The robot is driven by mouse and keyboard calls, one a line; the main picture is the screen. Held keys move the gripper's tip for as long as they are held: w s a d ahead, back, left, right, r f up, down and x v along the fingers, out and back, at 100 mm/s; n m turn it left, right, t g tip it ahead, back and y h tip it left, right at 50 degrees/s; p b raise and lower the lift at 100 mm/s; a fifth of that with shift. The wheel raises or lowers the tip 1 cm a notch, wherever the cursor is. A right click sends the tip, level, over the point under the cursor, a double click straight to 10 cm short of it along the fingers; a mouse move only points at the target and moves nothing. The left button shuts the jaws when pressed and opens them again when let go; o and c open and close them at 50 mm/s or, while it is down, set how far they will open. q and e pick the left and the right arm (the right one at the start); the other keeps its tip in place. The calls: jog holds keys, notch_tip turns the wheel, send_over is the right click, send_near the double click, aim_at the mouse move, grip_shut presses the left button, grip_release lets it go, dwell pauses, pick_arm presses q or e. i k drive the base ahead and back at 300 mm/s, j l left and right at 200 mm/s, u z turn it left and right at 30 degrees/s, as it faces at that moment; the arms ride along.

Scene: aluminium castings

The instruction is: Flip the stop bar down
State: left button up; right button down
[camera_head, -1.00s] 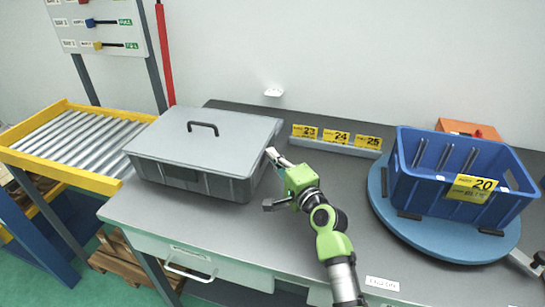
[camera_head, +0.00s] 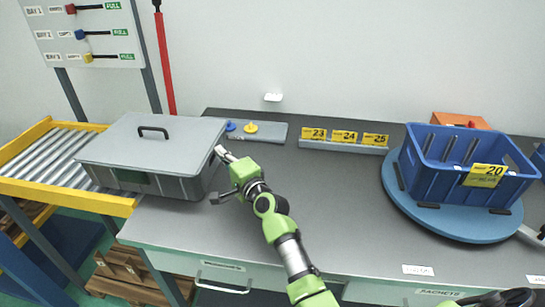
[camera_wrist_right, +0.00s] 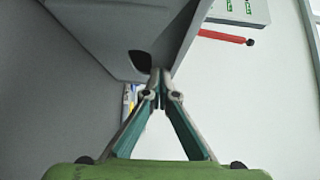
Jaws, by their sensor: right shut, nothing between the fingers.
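The stop bar looks to be the red upright bar (camera_head: 165,60) with a black tip, standing behind the roller conveyor (camera_head: 48,155) at the left. It also shows at the upper right of the right wrist view (camera_wrist_right: 215,36). My right gripper (camera_head: 222,155) is shut and empty, its fingertips at the right side of a grey lidded box (camera_head: 150,185). In the right wrist view the fingertips (camera_wrist_right: 160,78) meet the box's lower edge or come very close to it. The box sits at the table's left end, reaching over the conveyor's near right corner. My left gripper is not in view.
A blue crate (camera_head: 450,180) labelled 20 stands on a round blue turntable (camera_head: 460,222) at the right. A label rail (camera_head: 345,147) and a strip with blue and yellow knobs (camera_head: 272,131) lie along the back. The middle of the grey table (camera_head: 330,200) is clear.

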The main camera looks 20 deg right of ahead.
aim_at(158, 16)
jog(key=i+j, duration=0.15)
jog(key=j, duration=0.2)
jog(key=i+j, duration=0.15)
jog(key=j, duration=0.2)
jog(key=i+j, duration=0.2)
jog(key=j, duration=0.15)
jog(key=i+j, duration=0.15)
jog(key=j, duration=0.25)
jog(key=i+j, duration=0.15)
jog(key=j, duration=0.2)
jog(key=k+l, duration=0.1)
jog(key=l, duration=0.05)
